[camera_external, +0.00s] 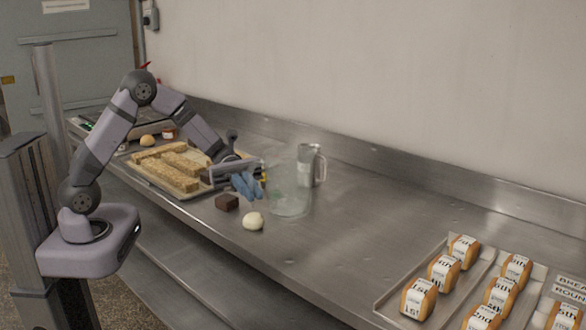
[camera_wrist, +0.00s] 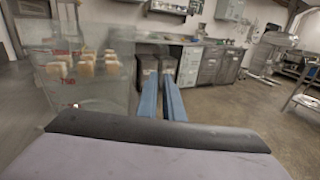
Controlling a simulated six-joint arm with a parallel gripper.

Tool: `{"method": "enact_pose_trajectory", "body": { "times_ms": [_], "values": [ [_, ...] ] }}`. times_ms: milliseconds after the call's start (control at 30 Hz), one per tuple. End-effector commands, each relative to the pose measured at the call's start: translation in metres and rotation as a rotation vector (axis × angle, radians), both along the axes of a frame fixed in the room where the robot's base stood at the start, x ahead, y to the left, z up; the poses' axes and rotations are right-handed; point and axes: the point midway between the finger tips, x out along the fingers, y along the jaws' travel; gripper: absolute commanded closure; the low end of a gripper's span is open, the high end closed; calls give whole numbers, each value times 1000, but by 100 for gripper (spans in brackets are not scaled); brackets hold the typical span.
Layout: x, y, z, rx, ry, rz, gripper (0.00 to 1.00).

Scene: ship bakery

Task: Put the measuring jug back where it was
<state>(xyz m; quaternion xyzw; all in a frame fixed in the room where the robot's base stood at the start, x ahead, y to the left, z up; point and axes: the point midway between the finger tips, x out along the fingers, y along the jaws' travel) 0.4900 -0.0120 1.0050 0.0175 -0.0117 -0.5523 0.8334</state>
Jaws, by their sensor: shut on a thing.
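The measuring jug (camera_external: 290,195) is clear and upright, at or just above the steel counter; I cannot tell if its base touches. In the wrist view it fills the left side (camera_wrist: 85,95), with red markings on its wall. My gripper (camera_external: 248,186), with blue fingers, is at the jug's left side in the external view. The fingers (camera_wrist: 162,95) are close together beside the jug wall and shut on the jug; the exact contact, probably its handle, is hard to make out.
A grey metal jug (camera_external: 307,165) stands close behind. A dark brown block (camera_external: 227,202) and a pale dough ball (camera_external: 253,221) lie in front. A tray of long loaves (camera_external: 146,176) is at left. Wrapped loaves (camera_external: 443,270) sit on trays at right. The counter between is clear.

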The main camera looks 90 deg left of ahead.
Motion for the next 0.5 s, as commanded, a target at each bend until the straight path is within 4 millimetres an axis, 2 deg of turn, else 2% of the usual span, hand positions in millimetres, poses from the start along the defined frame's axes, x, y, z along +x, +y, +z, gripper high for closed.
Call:
{"method": "enact_pose_trajectory", "body": {
  "times_ms": [33, 200, 500],
  "values": [
    [-2, -26, -2, 2, -6, -56, 100],
    [-6, -81, 15, 2, -8, -140, 100],
    [3, -146, 42, 0, -7, -125, 100]
  ]
}}
